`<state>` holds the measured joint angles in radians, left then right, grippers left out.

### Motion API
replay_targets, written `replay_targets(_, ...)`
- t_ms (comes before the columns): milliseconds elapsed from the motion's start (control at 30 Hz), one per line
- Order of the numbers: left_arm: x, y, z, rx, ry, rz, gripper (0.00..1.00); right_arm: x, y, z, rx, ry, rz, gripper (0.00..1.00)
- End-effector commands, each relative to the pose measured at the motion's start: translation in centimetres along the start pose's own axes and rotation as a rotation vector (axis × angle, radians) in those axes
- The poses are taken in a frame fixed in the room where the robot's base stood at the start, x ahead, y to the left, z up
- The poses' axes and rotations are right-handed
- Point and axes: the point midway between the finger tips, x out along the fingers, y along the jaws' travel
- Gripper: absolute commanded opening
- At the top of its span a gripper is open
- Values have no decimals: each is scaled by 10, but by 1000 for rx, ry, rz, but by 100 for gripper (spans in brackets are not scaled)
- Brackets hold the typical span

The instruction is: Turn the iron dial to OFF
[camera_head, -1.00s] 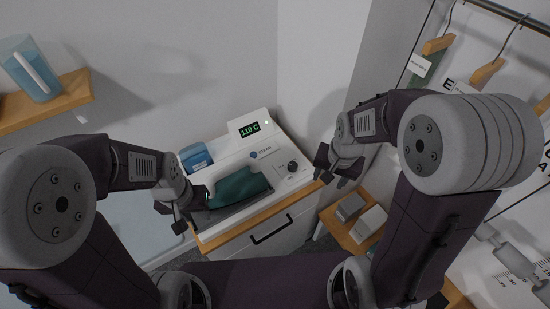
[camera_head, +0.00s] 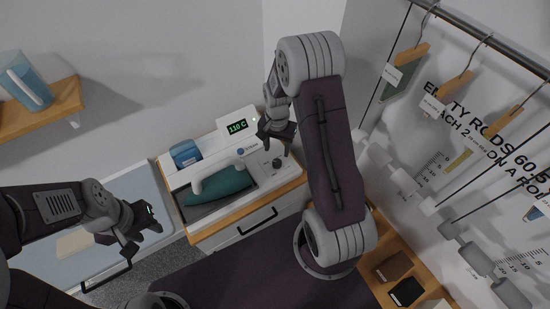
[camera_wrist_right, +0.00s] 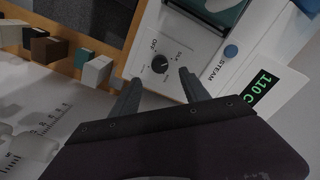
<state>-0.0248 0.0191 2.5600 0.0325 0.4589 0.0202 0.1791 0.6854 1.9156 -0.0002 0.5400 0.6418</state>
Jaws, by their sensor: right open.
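The iron dial (camera_head: 277,163) is a small dark round knob on the white front panel of the steam station (camera_head: 262,173). In the right wrist view the dial (camera_wrist_right: 160,65) shows a pale pointer mark, with OFF printed beside it. My right gripper (camera_head: 276,146) is over the panel, just behind the dial in the head view. Its two fingers (camera_wrist_right: 160,92) are apart and empty, with the dial beyond the gap between them; I see no contact. A teal iron (camera_head: 222,185) with a white handle rests on the station. My left gripper (camera_head: 140,222) is left of the station, away from the dial, its jaws unclear.
A green display (camera_head: 238,127) reads 110 C behind the panel. A blue water tank (camera_head: 186,153) stands at the station's back left. A wooden shelf with small blocks (camera_head: 395,267) is at the right. Hangers (camera_head: 457,85) hang from a rail.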

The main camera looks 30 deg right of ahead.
Motion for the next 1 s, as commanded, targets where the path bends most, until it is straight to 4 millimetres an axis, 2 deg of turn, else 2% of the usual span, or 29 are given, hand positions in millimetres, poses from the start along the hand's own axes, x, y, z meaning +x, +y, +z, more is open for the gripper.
replay_targets(200, -14, 0, -2, 0, 0, 0, 36, 44, 1, 2, -1, -5, 4, 54)
replay_targets(400, -20, 0, -2, 0, 0, 0, 36, 73, 0, 1, -1, -2, 2, 54)
replay_targets(733, -20, 0, -2, 0, 0, 0, 36, 80, 0, 0, -1, 0, 0, 54)
replay_targets(900, -20, 0, -2, 0, 0, 0, 36, 80, 0, 1, -1, 0, 0, 6)
replay_targets(933, -20, 0, -2, 0, 0, 0, 36, 80, 0, 1, -1, 0, 0, 0)
replay_targets(1000, -20, 0, -2, 0, 0, 0, 36, 80, 0, 1, -1, 0, 0, 0)
